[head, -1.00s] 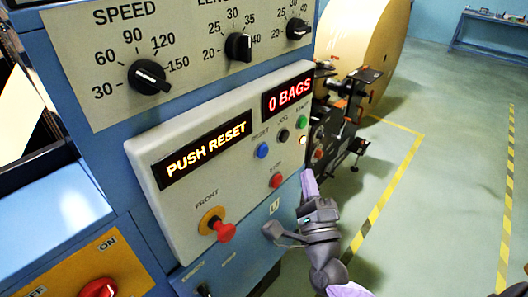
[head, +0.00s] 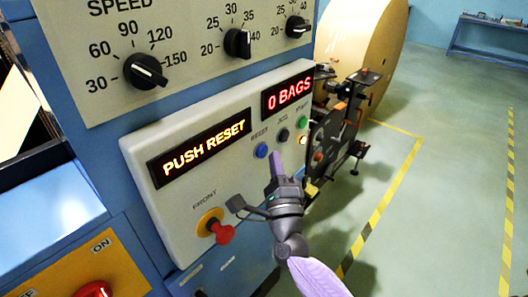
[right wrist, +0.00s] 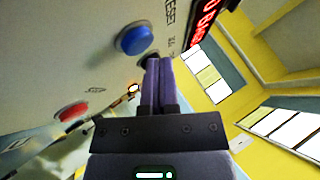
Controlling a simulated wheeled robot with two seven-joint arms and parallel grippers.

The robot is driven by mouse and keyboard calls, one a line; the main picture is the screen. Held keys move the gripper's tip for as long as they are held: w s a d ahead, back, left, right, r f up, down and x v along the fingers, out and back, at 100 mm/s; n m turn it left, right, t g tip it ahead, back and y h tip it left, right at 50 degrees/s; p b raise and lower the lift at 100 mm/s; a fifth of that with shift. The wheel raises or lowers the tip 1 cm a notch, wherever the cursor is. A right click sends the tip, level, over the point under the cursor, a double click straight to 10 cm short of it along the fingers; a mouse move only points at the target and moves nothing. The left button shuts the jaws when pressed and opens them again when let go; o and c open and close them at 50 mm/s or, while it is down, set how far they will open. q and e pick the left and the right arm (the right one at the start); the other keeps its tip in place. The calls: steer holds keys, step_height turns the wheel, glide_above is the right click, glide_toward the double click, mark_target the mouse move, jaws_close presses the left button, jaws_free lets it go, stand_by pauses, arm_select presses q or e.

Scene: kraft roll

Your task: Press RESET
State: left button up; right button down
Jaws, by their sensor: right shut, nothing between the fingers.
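The blue RESET button (head: 262,150) sits on the white control panel (head: 190,190), under its printed label. It also shows in the right wrist view as a blue domed button (right wrist: 135,40). My right gripper (head: 276,156) is shut and empty, its fingertips just to the right of and slightly below the RESET button in the head view. In the right wrist view the closed fingers (right wrist: 159,62) point at the panel to the right of the blue button, over the dark button. I cannot tell whether they touch the panel. The left gripper is out of view.
The display (head: 205,152) reads PUSH RESET and the counter (head: 287,92) reads 0 BAGS. A black button (head: 283,135) and green button (head: 302,122) are close by. A red button (right wrist: 72,111) shows in the wrist view. A red mushroom knob (head: 220,232) stands out lower left.

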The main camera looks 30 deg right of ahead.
stand_by(0.3)
stand_by(0.4)
stand_by(0.3)
stand_by(0.6)
steer(key=shift+w+a, duration=0.2)
steer(key=shift+w, duration=0.2)
